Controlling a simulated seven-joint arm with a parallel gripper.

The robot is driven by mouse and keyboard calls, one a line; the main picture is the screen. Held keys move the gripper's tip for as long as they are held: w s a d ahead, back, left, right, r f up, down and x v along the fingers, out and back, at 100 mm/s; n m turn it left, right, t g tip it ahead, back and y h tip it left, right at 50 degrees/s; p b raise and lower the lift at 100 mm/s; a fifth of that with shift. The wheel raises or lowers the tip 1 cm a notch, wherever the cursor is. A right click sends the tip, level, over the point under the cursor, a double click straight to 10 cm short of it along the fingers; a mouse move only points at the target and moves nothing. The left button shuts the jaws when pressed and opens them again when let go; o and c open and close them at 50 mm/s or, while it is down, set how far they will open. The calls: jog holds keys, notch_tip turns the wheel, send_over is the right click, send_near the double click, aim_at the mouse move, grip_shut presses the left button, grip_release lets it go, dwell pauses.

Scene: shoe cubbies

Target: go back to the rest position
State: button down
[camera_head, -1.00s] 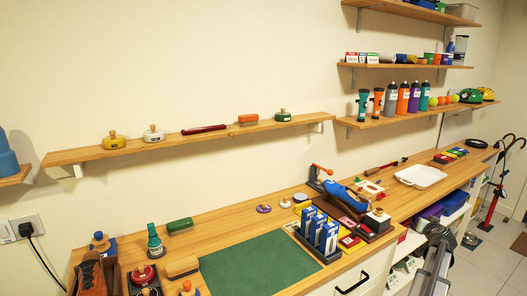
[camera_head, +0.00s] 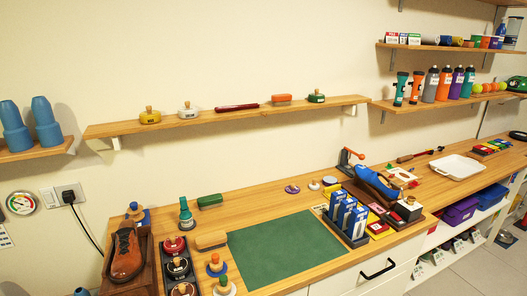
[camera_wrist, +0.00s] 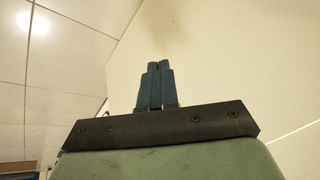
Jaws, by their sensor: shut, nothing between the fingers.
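My gripper (camera_wrist: 154,66) shows in the wrist view with its two dark blue fingers together and nothing between them. It points up toward a bare cream wall, with the ceiling panels and a lamp at the left. In the head view my gripper and arm do not show. No object is near the fingers in the wrist view.
In the head view a wooden counter (camera_head: 300,197) carries a green mat (camera_head: 285,246), a brown shoe (camera_head: 127,255), a blue shoe (camera_head: 375,182), a white tray (camera_head: 458,167) and blue boxes (camera_head: 345,214). A wall shelf (camera_head: 225,120) holds several knobbed tins and brushes. The mat is clear.

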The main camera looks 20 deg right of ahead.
jog(key=s+a+f+n+g+y, duration=0.1)
jog(key=a+f+g, duration=0.2)
jog(key=a, duration=1.3)
jog(key=s+a+f+n+g+y, duration=0.2)
jog(key=a+f+g, duration=0.1)
jog(key=a, duration=1.3)
jog(key=s+a+n+g+h, duration=0.1)
jog(key=s+a+n+g, duration=0.1)
jog(key=s+a, duration=0.3)
jog(key=s+a+f+n+g+h, duration=0.1)
jog(key=s+a, duration=0.4)
jog(key=a, duration=0.6)
jog(key=shift+s+n+g+h, duration=0.3)
jog(key=shift+n+g+h, duration=0.2)
jog(key=shift+n+g, duration=0.65)
